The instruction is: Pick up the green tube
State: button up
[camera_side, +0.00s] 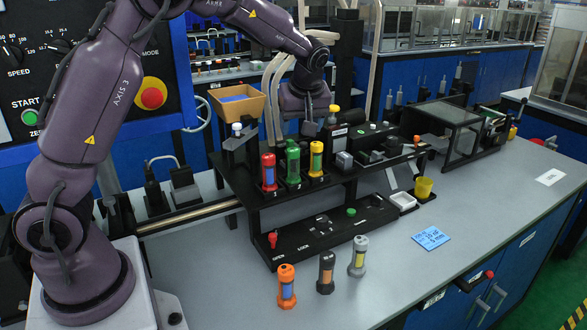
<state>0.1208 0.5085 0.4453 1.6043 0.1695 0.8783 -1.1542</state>
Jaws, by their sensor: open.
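The green tube (293,166) stands upright on the black raised rack (345,180), between a red tube (269,172) on its left and a yellow tube (316,160) on its right. My gripper (309,130) points down just behind and slightly right of the green tube's top. It is open and appears empty. The tubes partly hide the fingertips, so I cannot tell the exact gap to the green tube.
An orange tube (286,286), a dark grey tube (326,272) and a light grey tube (358,256) stand on the grey table in front. A yellow cup (423,188), a white tray (402,201) and a blue card (431,238) lie to the right. The front right table is mostly clear.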

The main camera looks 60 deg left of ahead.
aim_at(293, 160)
jog(key=x, duration=1.2)
jog(key=shift+s+f, duration=0.15)
jog(key=shift+s, duration=0.1)
jog(key=shift+c, duration=0.3)
jog(key=c, duration=1)
